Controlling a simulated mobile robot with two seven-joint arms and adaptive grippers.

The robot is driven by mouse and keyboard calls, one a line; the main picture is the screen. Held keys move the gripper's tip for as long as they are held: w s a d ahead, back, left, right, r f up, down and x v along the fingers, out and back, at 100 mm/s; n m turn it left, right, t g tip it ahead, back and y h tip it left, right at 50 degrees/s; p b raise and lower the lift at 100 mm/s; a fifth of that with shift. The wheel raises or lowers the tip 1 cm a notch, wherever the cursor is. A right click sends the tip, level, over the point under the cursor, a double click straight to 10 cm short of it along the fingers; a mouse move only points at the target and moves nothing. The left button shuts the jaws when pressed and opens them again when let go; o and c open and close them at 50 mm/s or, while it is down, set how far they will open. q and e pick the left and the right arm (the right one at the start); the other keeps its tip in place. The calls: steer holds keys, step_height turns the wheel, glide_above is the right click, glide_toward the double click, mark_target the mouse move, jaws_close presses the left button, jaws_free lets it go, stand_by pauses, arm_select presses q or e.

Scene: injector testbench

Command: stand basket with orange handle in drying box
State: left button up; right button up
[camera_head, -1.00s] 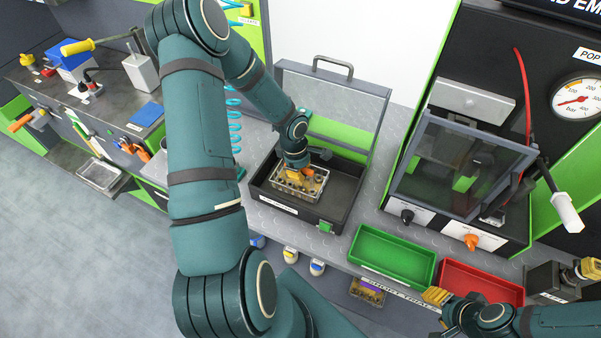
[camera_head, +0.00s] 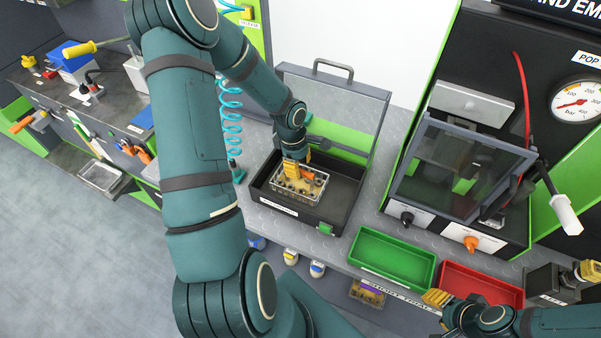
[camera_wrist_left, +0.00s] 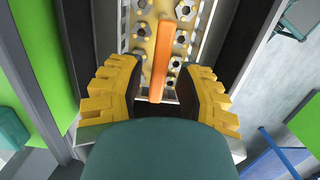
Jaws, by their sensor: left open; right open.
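The basket (camera_head: 313,187) is a metal mesh tray with several parts in it. It sits inside the dark drying box (camera_head: 342,204), whose clear lid (camera_head: 350,100) stands open. The basket's orange handle (camera_wrist_left: 168,64) shows in the left wrist view, running lengthwise between the fingers. My left gripper (camera_head: 295,172) is over the basket, with yellow fingers (camera_wrist_left: 163,95) open on either side of the handle and apart from it. The basket looks level; its underside is hidden. My right gripper (camera_head: 437,298) is open and empty near the red tray at the lower right.
A green tray (camera_head: 393,257) and a red tray (camera_head: 470,281) stand at the bench front, right of the box. The test cabinet (camera_head: 462,165) with its window stands further right. The open lid rises behind the basket. The right part of the box floor is bare.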

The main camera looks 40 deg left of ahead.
arm_select(q)
steer(key=r, duration=0.5)
steer(key=a+r, duration=0.1)
steer(key=r, duration=0.1)
steer(key=shift+s+r, duration=0.15)
steer(key=shift+r, duration=0.2)
arm_select(e)
steer(key=shift+r, duration=0.25)
